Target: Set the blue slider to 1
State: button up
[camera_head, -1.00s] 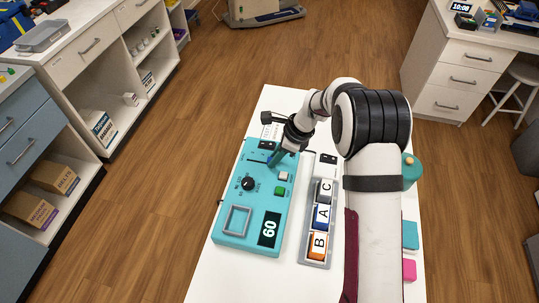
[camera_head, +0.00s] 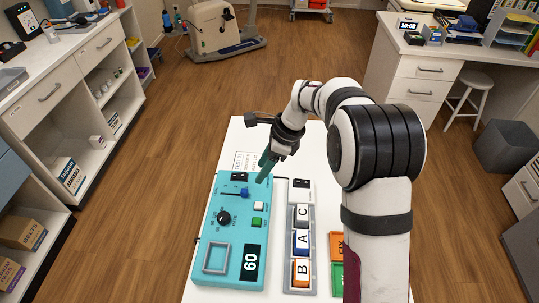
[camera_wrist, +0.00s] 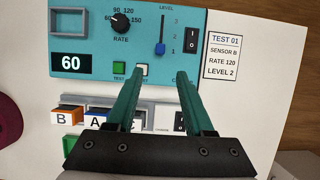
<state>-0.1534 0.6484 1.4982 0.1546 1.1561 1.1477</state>
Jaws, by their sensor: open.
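The blue slider (camera_wrist: 160,48) sits at the lower end of its vertical slot in the wrist view, beside the mark 1. It also shows near the far end of the teal panel (camera_head: 205,215) in the head view (camera_head: 244,192). My gripper (camera_wrist: 157,76) is open and empty, with teal fingers apart. In the wrist view its fingertips are just below the slider, with a gap between them and the knob. In the head view my gripper (camera_head: 263,178) hangs over the panel's right edge, near the slider. Nothing hides the knob.
The panel also carries a rate dial (camera_wrist: 121,23), a green button (camera_wrist: 119,68), a white button (camera_wrist: 142,69), a power switch (camera_wrist: 191,38) and a display (camera_wrist: 71,62) reading 60. A card (camera_wrist: 222,57) lies beside it. A rack (camera_head: 316,270) holds blocks C, A and B.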

jog(key=v, duration=0.5)
jog(key=shift+d+r, duration=0.15)
jog(key=shift+r, duration=0.1)
jog(key=s+d+r+n+h, duration=0.1)
jog(key=s+d+r+n, duration=0.15)
jog(key=s, duration=0.45)
jog(key=s+d+r+n, duration=0.1)
jog(key=s+d+n, duration=0.15)
jog(key=s, duration=0.45)
jog(key=s+d+r+n+h, duration=0.1)
jog(key=s+d+r+n, duration=0.15)
jog(key=s, duration=0.45)
jog(key=s+d+f+n, duration=0.1)
jog(key=s+f+n, duration=0.1)
jog(key=s, duration=0.3)
jog(key=s+d+f+n, duration=0.1)
jog(key=s+f+n, duration=0.1)
jog(key=s, duration=0.4)
jog(key=shift+s+d+n+h, duration=0.15)
jog(key=shift+d+n+h, duration=0.15)
jog(key=shift+n, duration=0.15)
